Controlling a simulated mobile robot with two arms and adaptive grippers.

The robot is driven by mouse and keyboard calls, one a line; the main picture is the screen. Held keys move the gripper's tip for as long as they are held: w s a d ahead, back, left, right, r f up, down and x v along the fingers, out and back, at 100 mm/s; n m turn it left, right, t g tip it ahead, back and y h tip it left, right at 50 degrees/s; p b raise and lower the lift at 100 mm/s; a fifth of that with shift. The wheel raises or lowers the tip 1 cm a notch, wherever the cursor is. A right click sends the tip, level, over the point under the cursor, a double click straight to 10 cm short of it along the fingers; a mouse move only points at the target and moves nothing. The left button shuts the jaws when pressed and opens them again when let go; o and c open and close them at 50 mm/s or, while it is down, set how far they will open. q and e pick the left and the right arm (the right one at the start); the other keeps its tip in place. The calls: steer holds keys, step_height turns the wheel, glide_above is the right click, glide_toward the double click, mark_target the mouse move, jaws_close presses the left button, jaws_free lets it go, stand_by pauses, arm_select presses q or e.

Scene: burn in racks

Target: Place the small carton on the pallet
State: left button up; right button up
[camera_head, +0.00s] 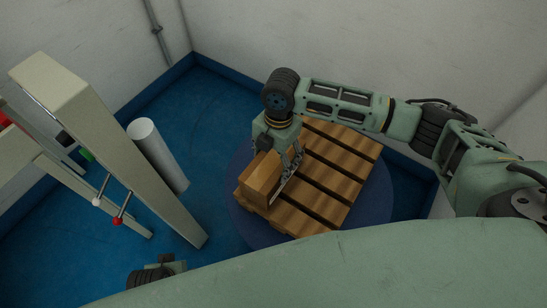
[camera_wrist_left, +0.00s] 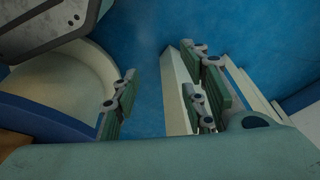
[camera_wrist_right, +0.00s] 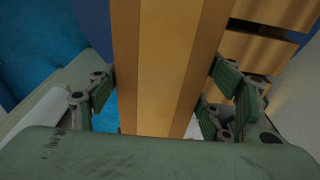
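The small carton (camera_head: 262,179) is a brown box at the left edge of the wooden pallet (camera_head: 334,165) in the head view. My right gripper (camera_head: 287,168) comes down over the carton from above. In the right wrist view the carton (camera_wrist_right: 170,65) stands between the fingers of my right gripper (camera_wrist_right: 165,95), with the pads close to both its sides. Pallet slats (camera_wrist_right: 258,50) show to its right. Whether the carton's underside touches the pallet is hidden. In the left wrist view my left gripper (camera_wrist_left: 160,95) has its fingers wide apart with nothing between them.
The pallet lies on a round dark blue disc (camera_head: 238,212) on the blue floor. A beige rack frame (camera_head: 125,150) with red and white knobs and a white cylinder (camera_head: 157,155) stand to the left. White walls close off the corner behind the pallet.

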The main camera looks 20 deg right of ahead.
steer(key=o, duration=0.3)
steer(key=shift+r, duration=0.1)
steer(key=shift+r, duration=0.3)
arm_select(q)
steer(key=s+f+p, duration=0.2)
steer(key=s+f, duration=0.1)
steer(key=f, duration=0.5)
steer(key=shift+s+a+p, duration=0.2)
steer(key=shift+s+p, duration=0.1)
steer(key=shift+s, duration=0.1)
arm_select(e)
step_height(320, 180, up, 11)
steer(key=d, duration=0.1)
steer(key=shift+w+r, duration=0.2)
steer(key=shift+w, duration=0.25)
